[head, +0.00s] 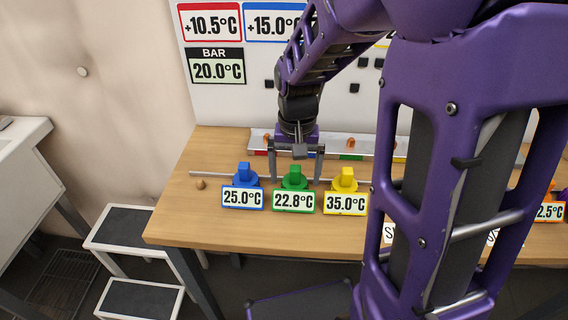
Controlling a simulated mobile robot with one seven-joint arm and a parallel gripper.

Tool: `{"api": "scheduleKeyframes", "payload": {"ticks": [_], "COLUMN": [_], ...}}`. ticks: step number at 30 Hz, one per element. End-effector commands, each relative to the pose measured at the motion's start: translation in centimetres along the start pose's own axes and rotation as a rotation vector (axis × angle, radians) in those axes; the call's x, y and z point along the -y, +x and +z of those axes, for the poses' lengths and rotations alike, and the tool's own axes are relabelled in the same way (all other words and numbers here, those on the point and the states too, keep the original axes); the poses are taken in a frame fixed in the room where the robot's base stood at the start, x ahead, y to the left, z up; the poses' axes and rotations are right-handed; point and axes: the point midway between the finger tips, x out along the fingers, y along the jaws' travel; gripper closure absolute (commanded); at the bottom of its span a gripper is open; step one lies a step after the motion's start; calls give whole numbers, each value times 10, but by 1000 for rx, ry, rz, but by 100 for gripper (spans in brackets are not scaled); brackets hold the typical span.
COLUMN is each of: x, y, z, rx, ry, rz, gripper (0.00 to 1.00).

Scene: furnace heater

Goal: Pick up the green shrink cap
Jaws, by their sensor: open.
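The green shrink cap (295,178) stands upright on the wooden table, with a 22.8°C label (294,202) at its front. A blue cap (244,173) labelled 25.0°C stands to its left. A yellow cap (347,179) labelled 35.0°C stands to its right. My gripper (297,181) points down over the green cap. Its fingers are spread apart, one on each side of the cap. I cannot tell whether they touch it. The gripper's body is just above and behind the cap.
The wooden table (215,226) has a thin rod (210,174) running behind the caps and a small brown knob (201,184) at left. A rail with coloured marks (349,145) lies at the back. A white step stool (124,226) stands on the floor at left.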

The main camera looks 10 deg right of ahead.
Motion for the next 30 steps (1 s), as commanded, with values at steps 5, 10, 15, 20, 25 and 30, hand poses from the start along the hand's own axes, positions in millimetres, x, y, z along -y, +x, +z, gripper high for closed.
{"api": "scheduleKeyframes", "payload": {"ticks": [5, 10, 15, 20, 25, 30], "x": [0, 0, 0, 0, 0, 0], "y": [24, 27, 27, 27, 26, 26], "z": [0, -1, -1, -1, -1, -1], "rx": [2, 0, 0, 0, 0, -1], "ry": [0, 0, 0, 0, 0, 0], "rz": [1, 0, 0, 0, 0, 0], "gripper": [0, 0, 9, 38, 68, 89]}}
